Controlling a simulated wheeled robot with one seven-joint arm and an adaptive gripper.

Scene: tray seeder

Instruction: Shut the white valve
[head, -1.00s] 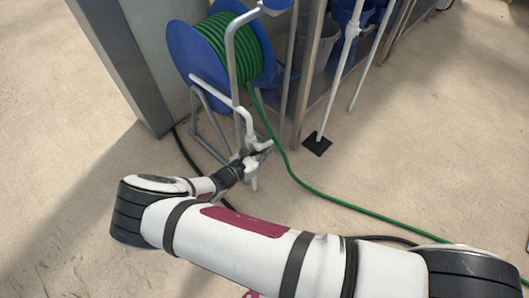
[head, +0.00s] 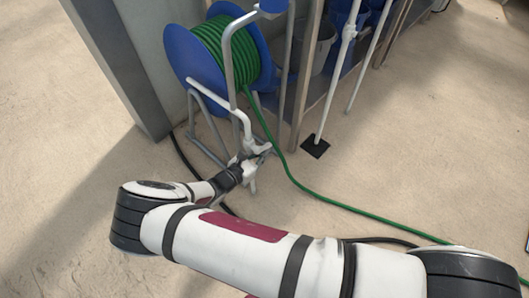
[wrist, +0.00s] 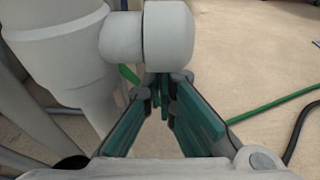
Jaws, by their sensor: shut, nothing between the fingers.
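The white valve (head: 248,147) is on the white pipe at the front of the hose reel stand. In the wrist view a thick white pipe with a side stub ends in a rounded white knob (wrist: 167,35), which looks like part of the valve. My gripper (head: 265,153) is at the valve in the head view and partly covers it. In the wrist view my gripper (wrist: 164,82) shows green-padded fingers meeting at the tips, just below the knob, with nothing between them. I cannot tell whether the fingers touch the knob.
A blue reel (head: 180,50) with green hose (head: 345,204) stands behind the valve; the hose runs right across the floor. A black hose (wrist: 301,130) lies nearby. A grey post (head: 120,70) stands left, and a white pipe (head: 333,90) on a black foot stands right.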

